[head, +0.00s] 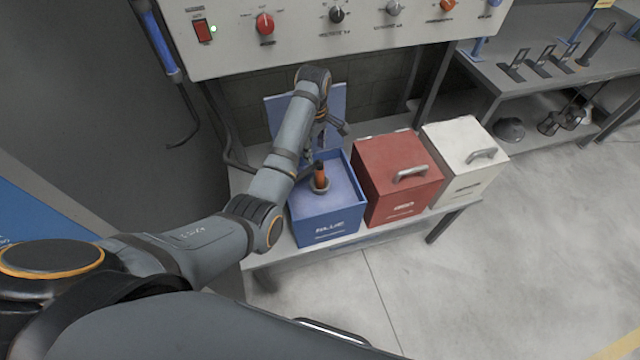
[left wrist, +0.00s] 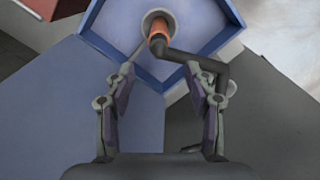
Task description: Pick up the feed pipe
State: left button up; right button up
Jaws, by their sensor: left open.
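The feed pipe appears to be the orange piece (head: 320,173) standing in a round grey socket inside the open blue box (head: 327,227). In the left wrist view its orange part (left wrist: 160,33) shows at the top, and a dark bent length runs from it to the right and down. My left gripper (head: 322,142) is above the box, close to the pipe. In the left wrist view the gripper (left wrist: 160,72) has its fingers apart with nothing held between them; the orange part lies just beyond the fingertips. My right gripper is not in view.
A closed red box (head: 388,187) and a closed white box (head: 464,146) with handles stand right of the blue box on the bench. A control panel (head: 355,42) with knobs overhangs the bench. A second bench (head: 540,84) stands at the right. The floor in front is clear.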

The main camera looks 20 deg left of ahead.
aim_at(320, 167)
pick_arm(q)
jog(key=shift+w+d+r, duration=0.15)
jog(key=shift+r, duration=0.1)
notch_tip(320, 167, down, 5)
jog(key=shift+f+p, duration=0.15)
jog(key=shift+p, duration=0.15)
jog(key=f, duration=0.3)
jog(key=d+f+p, duration=0.1)
jog(key=shift+s+d+f, duration=0.1)
jog(key=shift+s+f, duration=0.15)
jog(key=shift+f, duration=0.35)
grip_shut()
